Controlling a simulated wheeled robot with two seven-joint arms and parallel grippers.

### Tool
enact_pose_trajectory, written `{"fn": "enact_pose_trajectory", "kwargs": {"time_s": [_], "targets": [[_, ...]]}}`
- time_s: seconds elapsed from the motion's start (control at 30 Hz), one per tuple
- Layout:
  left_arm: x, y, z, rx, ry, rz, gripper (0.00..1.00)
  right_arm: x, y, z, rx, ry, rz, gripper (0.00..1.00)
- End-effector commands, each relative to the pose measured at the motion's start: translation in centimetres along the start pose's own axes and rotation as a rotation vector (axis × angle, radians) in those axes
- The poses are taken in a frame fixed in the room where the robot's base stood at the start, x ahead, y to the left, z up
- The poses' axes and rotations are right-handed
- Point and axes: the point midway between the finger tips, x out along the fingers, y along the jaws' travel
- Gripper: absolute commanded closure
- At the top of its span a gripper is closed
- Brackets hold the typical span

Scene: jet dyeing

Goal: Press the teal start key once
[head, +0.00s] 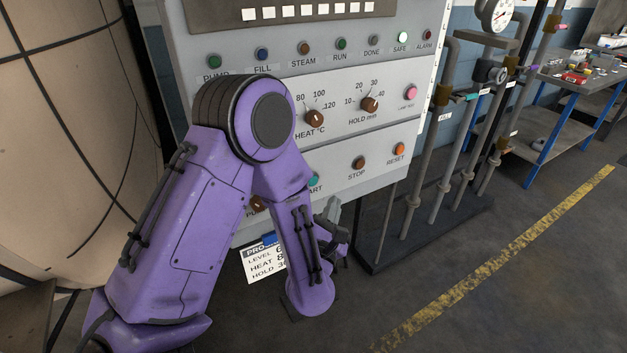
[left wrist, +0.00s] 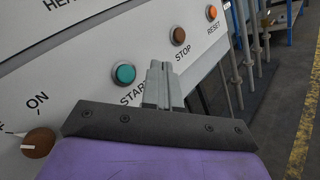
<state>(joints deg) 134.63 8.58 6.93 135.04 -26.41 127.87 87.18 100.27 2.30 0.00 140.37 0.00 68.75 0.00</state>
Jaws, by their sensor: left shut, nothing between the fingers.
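The teal start key (left wrist: 124,74) sits on the sloping panel above the label START in the left wrist view. In the head view the start key (head: 313,180) shows just beside my purple arm, which covers part of its label. My left gripper (head: 332,212) is shut and empty, below and to the right of the start key in the head view. In the left wrist view the closed fingertips (left wrist: 157,70) appear to the right of the start key, apart from it in the picture. The exact gap to the panel cannot be told. My right gripper is not in view.
The stop key (head: 358,162) and orange reset key (head: 399,149) lie to the right on the same panel. A brown on/off knob (left wrist: 38,143) is at the left. Vertical pipes (head: 440,150) stand right of the panel.

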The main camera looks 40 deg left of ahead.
Motion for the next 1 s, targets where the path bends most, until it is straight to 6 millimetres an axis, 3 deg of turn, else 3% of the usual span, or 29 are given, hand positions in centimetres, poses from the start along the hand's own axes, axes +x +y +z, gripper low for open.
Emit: {"fn": "enact_pose_trajectory", "kwargs": {"time_s": [0.4,1.0], "targets": [[3.7,2.8,-2.7,0.0,0.001,0.001,1.0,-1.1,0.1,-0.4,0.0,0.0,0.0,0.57],[4.2,3.0,-3.1,0.002,0.001,-0.001,1.0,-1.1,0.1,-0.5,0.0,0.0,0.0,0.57]]}}
